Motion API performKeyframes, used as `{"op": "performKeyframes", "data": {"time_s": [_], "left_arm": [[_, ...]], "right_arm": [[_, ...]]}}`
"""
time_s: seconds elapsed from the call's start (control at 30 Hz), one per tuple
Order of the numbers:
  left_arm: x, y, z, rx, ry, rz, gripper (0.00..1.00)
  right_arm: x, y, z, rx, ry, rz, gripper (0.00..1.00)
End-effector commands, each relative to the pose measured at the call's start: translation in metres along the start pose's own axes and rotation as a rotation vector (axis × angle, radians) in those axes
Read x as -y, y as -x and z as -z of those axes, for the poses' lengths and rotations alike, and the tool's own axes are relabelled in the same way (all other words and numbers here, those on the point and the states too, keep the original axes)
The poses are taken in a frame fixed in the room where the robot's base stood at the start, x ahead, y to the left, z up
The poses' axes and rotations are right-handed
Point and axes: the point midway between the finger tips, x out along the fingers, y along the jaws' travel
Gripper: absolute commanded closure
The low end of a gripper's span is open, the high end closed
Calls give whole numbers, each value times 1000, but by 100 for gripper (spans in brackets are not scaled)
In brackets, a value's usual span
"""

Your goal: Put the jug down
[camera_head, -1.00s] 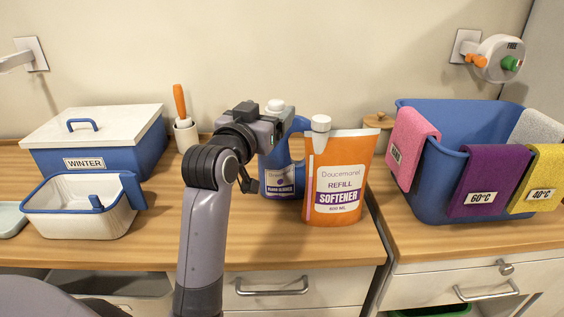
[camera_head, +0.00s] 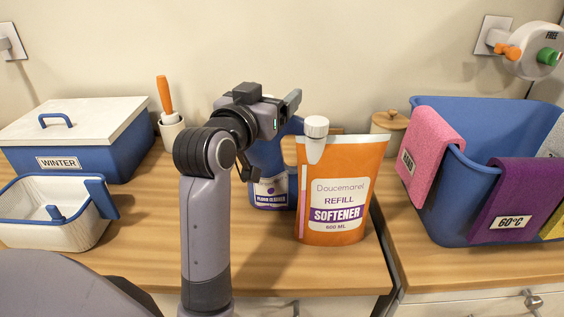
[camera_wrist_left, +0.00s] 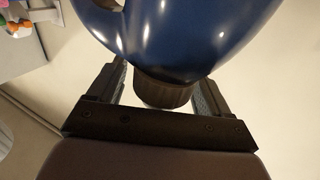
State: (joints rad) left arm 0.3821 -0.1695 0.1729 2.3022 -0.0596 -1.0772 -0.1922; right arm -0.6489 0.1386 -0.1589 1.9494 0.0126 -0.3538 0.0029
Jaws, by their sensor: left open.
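The blue jug (camera_head: 268,158) with a white and purple label stands upright on the wooden counter, behind and left of an orange softener pouch (camera_head: 345,187) that hides part of it. My left gripper (camera_head: 272,130) is at the top of the jug and is open. In the left wrist view the jug's glossy blue body (camera_wrist_left: 180,35) fills the top. Its dark-looking ribbed cap (camera_wrist_left: 163,92) sits between the two spread fingers, with gaps on both sides. My right gripper is not in view.
A white-lidded blue box (camera_head: 90,150) and a white basket with blue rim (camera_head: 50,225) stand at left. A cup with an orange-handled tool (camera_head: 171,125) is behind. A blue tub with cloths (camera_head: 450,220) stands at right. Front counter is clear.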

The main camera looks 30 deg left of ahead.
Motion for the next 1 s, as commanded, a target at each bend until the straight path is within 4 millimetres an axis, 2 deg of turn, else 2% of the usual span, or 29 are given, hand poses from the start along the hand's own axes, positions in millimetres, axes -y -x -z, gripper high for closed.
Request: {"op": "performKeyframes", "data": {"time_s": [0.37, 0.4, 0.47, 0.6, 0.63, 1.0], "left_arm": [[1, 3, 0, -1, 0, 1, 21], [1, 3, 0, -1, 0, 1, 28], [1, 3, 0, -1, 0, 1, 47], [1, 3, 0, -1, 0, 1, 93], [1, 3, 0, -1, 1, 1, 100], [1, 3, 4, -10, 1, 1, 100]], "right_arm": [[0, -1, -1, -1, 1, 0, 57], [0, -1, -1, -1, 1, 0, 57], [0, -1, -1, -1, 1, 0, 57], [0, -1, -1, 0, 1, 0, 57], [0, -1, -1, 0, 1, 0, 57], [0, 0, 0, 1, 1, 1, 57]]}}
